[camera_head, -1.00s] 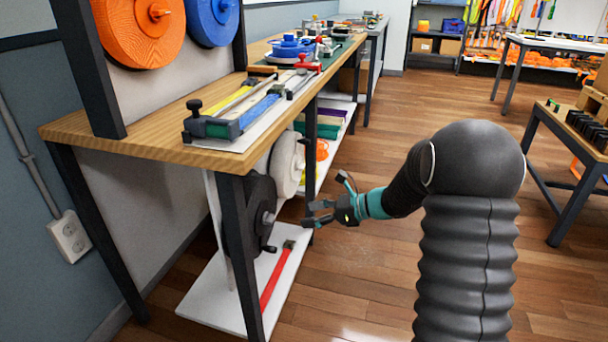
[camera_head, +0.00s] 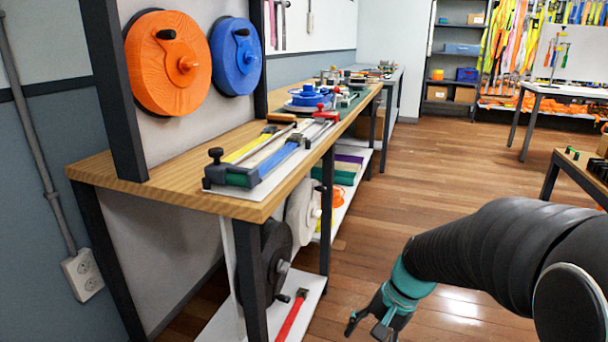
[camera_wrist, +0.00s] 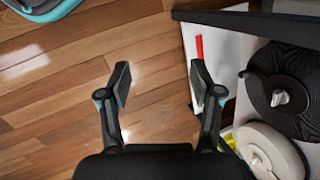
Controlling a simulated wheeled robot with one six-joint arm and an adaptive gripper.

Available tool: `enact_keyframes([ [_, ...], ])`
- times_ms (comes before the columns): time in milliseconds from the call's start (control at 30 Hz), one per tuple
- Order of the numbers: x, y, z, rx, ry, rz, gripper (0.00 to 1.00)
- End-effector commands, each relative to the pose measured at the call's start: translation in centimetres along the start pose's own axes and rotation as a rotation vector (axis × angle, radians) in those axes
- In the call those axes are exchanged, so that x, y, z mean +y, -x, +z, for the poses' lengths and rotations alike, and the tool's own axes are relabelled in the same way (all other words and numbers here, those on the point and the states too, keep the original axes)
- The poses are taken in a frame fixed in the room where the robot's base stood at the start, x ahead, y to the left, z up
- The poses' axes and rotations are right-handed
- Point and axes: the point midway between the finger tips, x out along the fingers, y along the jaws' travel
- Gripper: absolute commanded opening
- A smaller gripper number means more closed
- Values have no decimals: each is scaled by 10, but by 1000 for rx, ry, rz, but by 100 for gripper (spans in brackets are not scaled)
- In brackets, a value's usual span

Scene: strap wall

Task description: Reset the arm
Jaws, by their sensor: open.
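My gripper (camera_head: 375,322) is low at the bottom of the head view, over the wooden floor, to the right of the workbench's lower shelf. In the wrist view my gripper (camera_wrist: 160,88) shows two spread fingers with only floor between them. It is open and empty. My dark arm reaches in from the lower right of the head view.
The workbench (camera_head: 110,168) stands at left, with orange (camera_head: 168,62) and blue (camera_head: 236,56) reels above it. Its lower shelf holds a black reel (camera_wrist: 285,88), a white reel (camera_wrist: 268,150) and a red strap (camera_head: 292,318). Floor (camera_head: 400,190) is open in the middle.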

Motion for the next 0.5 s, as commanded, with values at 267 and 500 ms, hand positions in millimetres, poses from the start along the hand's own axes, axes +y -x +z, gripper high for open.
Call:
enact_keyframes([
  [267,36,45,43,194,325,163,65],
  [500,56,79,75,361,498,256,65],
])
